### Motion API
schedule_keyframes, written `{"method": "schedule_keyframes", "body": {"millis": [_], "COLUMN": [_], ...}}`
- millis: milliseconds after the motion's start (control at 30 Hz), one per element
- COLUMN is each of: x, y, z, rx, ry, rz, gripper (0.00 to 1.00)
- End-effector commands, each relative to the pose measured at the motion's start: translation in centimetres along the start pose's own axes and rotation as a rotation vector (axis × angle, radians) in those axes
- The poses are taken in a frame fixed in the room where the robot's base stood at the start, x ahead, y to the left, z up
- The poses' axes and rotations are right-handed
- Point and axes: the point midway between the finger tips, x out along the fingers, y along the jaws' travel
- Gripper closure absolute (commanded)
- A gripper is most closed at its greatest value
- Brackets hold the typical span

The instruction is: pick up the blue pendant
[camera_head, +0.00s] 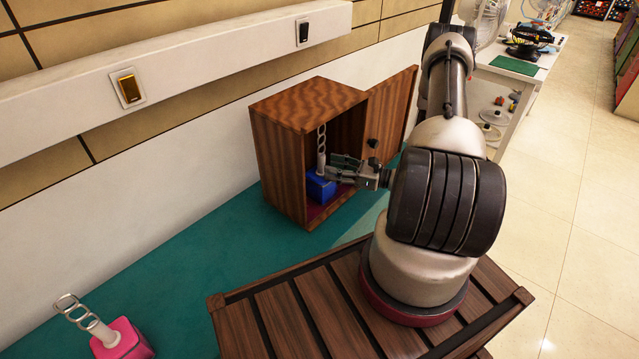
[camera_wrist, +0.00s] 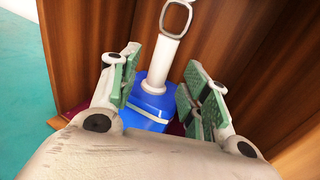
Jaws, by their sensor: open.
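The blue pendant (camera_head: 320,187) is a blue block with a white stem and pale chain links rising from it. It stands upright inside the wooden cabinet (camera_head: 275,143), whose door is open to the right. My gripper (camera_head: 344,166) reaches into the cabinet opening from the right, close to the pendant. In the wrist view, my gripper (camera_wrist: 163,90) is open, with a green-padded finger on each side of the white stem of the pendant (camera_wrist: 153,102). I cannot tell whether either finger touches it. The lower part of the blue block is hidden behind my gripper.
The cabinet door (camera_head: 391,113) stands open beside my arm. A similar pink pendant (camera_head: 124,341) stands at the lower left on the teal surface (camera_head: 185,270), which is mostly clear. A white table (camera_head: 520,72) with objects is at the back right.

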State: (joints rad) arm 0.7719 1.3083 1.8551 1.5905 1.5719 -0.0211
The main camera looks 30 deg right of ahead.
Motion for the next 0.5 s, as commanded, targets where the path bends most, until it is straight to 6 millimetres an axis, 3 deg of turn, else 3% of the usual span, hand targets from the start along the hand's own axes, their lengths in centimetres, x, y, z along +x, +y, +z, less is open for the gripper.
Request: {"method": "schedule_keyframes", "body": {"millis": [233,500], "x": [3.8,4.7], "y": [0.0,-0.1], "z": [0.1,0.1], "rx": [-0.001,-0.001], "ry": [0.0,0.001], "rz": [0.005,0.002], "gripper": [0.54,0.54]}}
